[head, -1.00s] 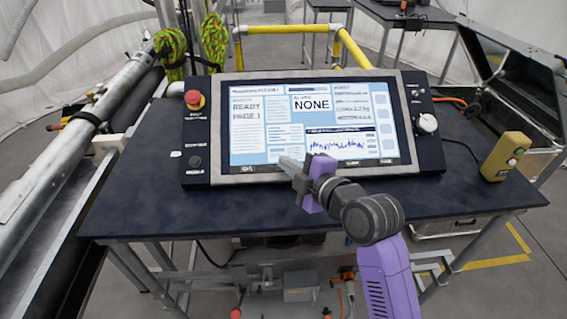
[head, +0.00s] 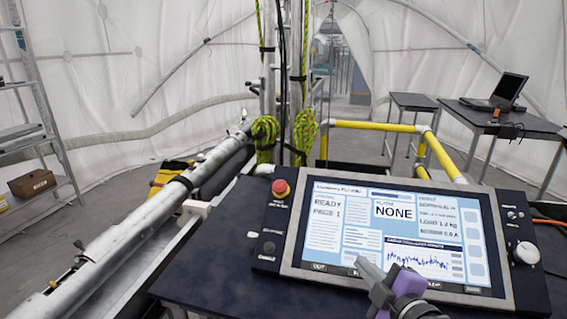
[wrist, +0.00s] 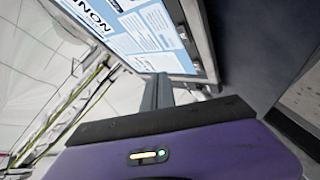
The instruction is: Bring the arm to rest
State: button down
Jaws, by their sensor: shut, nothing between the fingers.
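My gripper (head: 372,272) is at the bottom of the head view, in front of the lower edge of the control panel (head: 262,262). Its narrow grey fingers are together with nothing between them, and they point up and left toward the screen (head: 340,238). Only the purple wrist and gripper show; the rest of my arm is below the frame. In the wrist view my gripper (wrist: 157,88) points toward the lower edge of the screen (wrist: 140,30). I cannot tell whether the fingertips touch the panel.
The panel stands on a dark table (head: 215,250) and has a red button (head: 281,188) and a white knob (head: 526,252). A large metal tube (head: 130,225) runs along the left. Yellow rails (head: 375,127) and a laptop (head: 500,95) are behind. A ladder (head: 45,110) stands at far left.

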jog(key=s+d+r+m+t+h, duration=0.2)
jog(key=s+d+m+t+h, duration=0.1)
jog(key=s+m, duration=0.5)
jog(key=s+a+f+m+g, duration=0.1)
jog(key=s+f+m, duration=0.1)
jog(key=s, duration=0.9)
jog(key=s+a+f+m+g, duration=0.1)
jog(key=s+f, duration=0.3)
jog(key=s, duration=0.7)
jog(key=s+a+f+m+g, duration=0.1)
jog(key=s+f+m, duration=0.2)
jog(key=s, duration=0.9)
jog(key=shift+a+f+m, duration=0.2)
jog(key=shift+f+m, duration=0.1)
jog(key=shift+s, duration=0.1)
